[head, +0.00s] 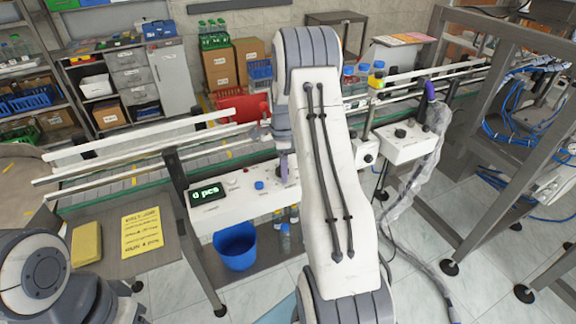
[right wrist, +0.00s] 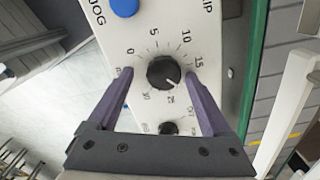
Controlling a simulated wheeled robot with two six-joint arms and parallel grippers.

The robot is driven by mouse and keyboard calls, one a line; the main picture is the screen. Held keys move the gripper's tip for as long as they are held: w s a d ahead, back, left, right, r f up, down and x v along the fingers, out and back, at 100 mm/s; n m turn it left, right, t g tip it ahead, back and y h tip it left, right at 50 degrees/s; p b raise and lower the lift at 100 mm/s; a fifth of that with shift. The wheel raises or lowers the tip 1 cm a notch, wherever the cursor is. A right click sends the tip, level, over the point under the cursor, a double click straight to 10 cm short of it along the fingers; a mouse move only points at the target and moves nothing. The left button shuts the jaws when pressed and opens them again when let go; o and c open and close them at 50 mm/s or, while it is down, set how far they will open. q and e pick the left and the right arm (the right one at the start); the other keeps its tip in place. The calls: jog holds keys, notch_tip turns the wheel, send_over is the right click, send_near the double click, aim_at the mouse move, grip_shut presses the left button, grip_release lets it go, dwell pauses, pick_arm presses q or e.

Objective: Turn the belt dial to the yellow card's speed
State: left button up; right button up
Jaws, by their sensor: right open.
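The belt dial (right wrist: 163,72) is a black round knob on a white panel in the right wrist view. A printed scale from 0 up to about 30 rings it. A short mark on the knob seems to point toward the 25 side, but I cannot read it surely. My right gripper (right wrist: 158,78) is open, with one purple finger on each side of the dial; contact is unclear. In the head view my right gripper (head: 284,166) is at the control box, partly hidden by my arm. The yellow card (head: 141,232) lies on a grey surface, its handwriting too small to read. My left gripper is out of view.
The control box (head: 209,213) has a green "0 pcs" display and a blue button (head: 259,185). A smaller black knob (right wrist: 168,128) sits close to the dial. A yellow pad (head: 87,243) lies beside the card. A blue bucket (head: 235,246) stands below; conveyor rails (head: 130,150) run behind.

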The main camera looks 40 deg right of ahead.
notch_tip(320, 180, up, 10)
jog(key=b, duration=0.2)
jog(key=shift+r, duration=0.2)
jog(key=f+n, duration=0.6)
jog(key=f, duration=0.1)
jog(key=f+n+p, duration=0.1)
jog(key=f+n, duration=0.2)
jog(key=shift+w+f, duration=0.2)
jog(key=shift+w, duration=0.05)
dwell(0.5)
